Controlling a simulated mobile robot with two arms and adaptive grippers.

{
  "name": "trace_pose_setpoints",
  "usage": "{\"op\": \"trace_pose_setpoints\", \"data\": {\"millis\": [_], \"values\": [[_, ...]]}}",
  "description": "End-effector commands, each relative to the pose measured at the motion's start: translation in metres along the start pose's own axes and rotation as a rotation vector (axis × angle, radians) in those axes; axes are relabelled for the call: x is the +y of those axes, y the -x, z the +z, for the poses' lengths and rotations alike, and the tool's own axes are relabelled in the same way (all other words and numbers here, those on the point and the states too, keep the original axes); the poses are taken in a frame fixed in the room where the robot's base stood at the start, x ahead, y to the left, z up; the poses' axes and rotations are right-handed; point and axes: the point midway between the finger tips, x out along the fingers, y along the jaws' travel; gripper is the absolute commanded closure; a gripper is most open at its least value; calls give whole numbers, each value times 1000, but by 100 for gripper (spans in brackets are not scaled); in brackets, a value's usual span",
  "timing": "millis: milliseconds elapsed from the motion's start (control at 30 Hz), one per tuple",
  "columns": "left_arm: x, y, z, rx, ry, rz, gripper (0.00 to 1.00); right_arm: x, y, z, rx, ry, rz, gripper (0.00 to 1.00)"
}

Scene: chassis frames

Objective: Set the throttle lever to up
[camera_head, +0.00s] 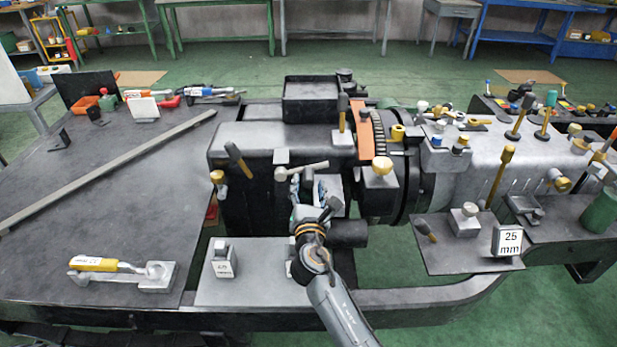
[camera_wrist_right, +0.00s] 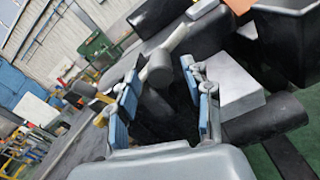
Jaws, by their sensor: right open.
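My right gripper (camera_head: 308,187) reaches up to the front of the dark machine in the head view. In the right wrist view it (camera_wrist_right: 162,88) is open, with its blue pads apart. A pale lever (camera_head: 302,171) with a rounded end at its left lies just above the gripper in the head view. In the right wrist view this lever (camera_wrist_right: 161,66) shows its pale grey end just beyond the fingertips. A dark part is seen between the pads; I cannot tell whether it touches them. No label shows which lever is the throttle. My left gripper is not in view.
A black-handled lever (camera_head: 238,160) stands left of the gripper. A small labelled block (camera_head: 223,262) stands on the grey plate below. A long bar (camera_head: 110,168) lies across the left table.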

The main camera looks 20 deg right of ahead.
Motion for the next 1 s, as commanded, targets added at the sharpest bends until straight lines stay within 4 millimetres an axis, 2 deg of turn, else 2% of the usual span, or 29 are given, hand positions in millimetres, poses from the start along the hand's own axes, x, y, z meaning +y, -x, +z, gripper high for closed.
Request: {"op": "trace_pose_setpoints", "data": {"millis": [33,200,567,600,833,1000], "values": [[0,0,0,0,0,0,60,0,-10,1,-1,0,-2,50],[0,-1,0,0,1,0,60,0,-28,0,0,-1,0,50],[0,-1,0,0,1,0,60,-1,-34,0,1,-2,-1,50],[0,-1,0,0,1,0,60,-1,-34,0,1,-2,-1,52],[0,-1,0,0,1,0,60,-1,-34,0,1,-2,-1,98],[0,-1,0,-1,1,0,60,0,-34,0,1,-2,-1,100]]}}
